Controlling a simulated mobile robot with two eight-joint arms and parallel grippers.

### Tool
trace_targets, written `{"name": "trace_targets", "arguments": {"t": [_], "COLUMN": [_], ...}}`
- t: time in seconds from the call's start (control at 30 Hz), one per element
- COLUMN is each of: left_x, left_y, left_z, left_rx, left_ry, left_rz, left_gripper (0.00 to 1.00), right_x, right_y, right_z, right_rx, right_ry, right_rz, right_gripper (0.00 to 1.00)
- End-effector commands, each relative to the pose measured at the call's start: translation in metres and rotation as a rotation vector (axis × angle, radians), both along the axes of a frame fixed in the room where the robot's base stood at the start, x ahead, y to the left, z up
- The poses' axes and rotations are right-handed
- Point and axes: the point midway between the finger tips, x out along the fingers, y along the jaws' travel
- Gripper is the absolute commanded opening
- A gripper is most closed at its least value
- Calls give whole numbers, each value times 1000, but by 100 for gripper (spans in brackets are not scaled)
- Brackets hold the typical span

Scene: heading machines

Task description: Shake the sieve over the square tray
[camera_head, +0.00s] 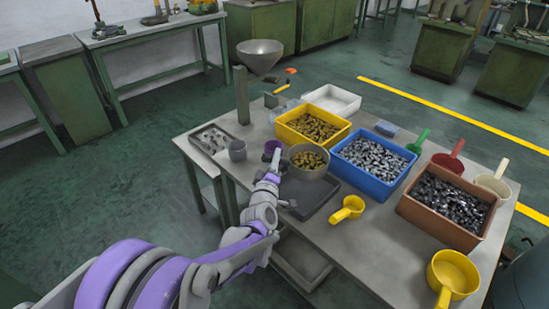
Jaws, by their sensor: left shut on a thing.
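The sieve (309,173) is a round grey pan holding brass-coloured pieces. It is upright and appears to be above the dark square tray (327,206), covering part of it. The tray lies on the table and its visible part looks bare. My left arm reaches in from the lower left, and my left gripper (275,168) is shut on the sieve at its left side. The fingertips are small and partly hidden. My right gripper does not show.
A yellow bin (293,135), a blue bin (350,174) and a brown bin (428,229) of small parts crowd the table. A yellow scoop (349,209) lies right of the tray.

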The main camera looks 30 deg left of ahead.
Motion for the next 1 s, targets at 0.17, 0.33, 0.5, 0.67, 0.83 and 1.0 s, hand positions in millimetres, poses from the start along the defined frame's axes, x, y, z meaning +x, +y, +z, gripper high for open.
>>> {"name": "trace_targets", "arguments": {"t": [0.17,0.33,0.5,0.67,0.83,1.0], "left_x": [-2,-48,0,-49,3,-49], "left_y": [1,18,0,18,-1,18], "left_z": [1,1,1,1,1,1], "left_rx": [0,0,-2,1,-3,1], "left_ry": [-2,0,-2,-1,-2,-1], "left_rz": [1,1,0,3,0,3], "left_gripper": [0,0,0,0,0,0], "right_x": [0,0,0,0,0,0], "right_y": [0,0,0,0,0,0], "right_z": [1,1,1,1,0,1], "right_rx": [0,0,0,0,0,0], "right_ry": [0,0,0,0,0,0], "right_rz": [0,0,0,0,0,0], "right_gripper": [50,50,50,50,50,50]}}
